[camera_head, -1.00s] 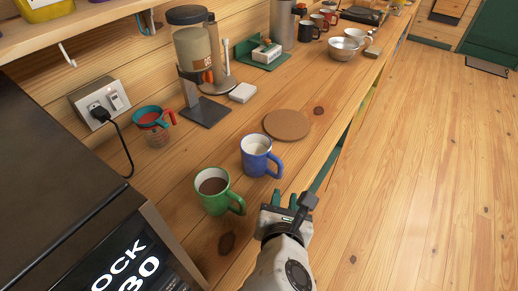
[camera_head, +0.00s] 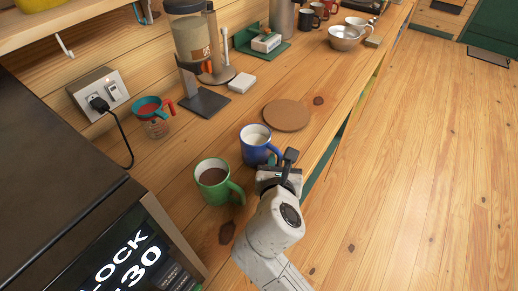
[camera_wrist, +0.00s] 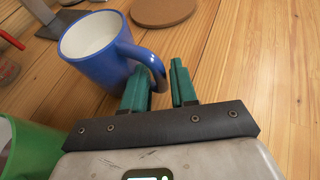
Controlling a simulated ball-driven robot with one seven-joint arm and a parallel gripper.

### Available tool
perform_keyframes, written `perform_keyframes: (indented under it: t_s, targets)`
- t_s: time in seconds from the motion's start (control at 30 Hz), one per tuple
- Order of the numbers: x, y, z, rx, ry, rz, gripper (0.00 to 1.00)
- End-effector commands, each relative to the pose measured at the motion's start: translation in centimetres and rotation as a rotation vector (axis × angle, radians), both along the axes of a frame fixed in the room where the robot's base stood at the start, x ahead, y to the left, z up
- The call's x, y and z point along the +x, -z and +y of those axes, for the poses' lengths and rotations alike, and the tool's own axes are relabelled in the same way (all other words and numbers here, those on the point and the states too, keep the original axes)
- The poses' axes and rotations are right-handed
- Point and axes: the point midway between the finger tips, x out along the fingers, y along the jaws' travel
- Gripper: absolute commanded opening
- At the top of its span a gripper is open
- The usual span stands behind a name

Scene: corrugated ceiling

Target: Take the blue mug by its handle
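A green mug (camera_head: 214,184) with brown drink stands close on the left. A round cork mat (camera_head: 287,116) lies behind the blue mug. A measuring cup (camera_head: 152,117) and coffee grinder (camera_head: 192,45) stand farther back. The counter's edge is to the right, above open floor.

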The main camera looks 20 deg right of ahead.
Motion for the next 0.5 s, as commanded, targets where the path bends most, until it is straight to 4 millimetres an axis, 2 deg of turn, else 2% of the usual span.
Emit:
perform_keyframes:
  t_s: [0.13,0.37,0.5]
  targets:
    - [0.95,0.45,-0.51,0.001,0.001,0.001,0.27]
    - [1.02,0.51,-0.52,0.0,0.0,0.0,0.27]
    - [1.0,0.5,-0.51,0.0,0.0,0.0,0.14]
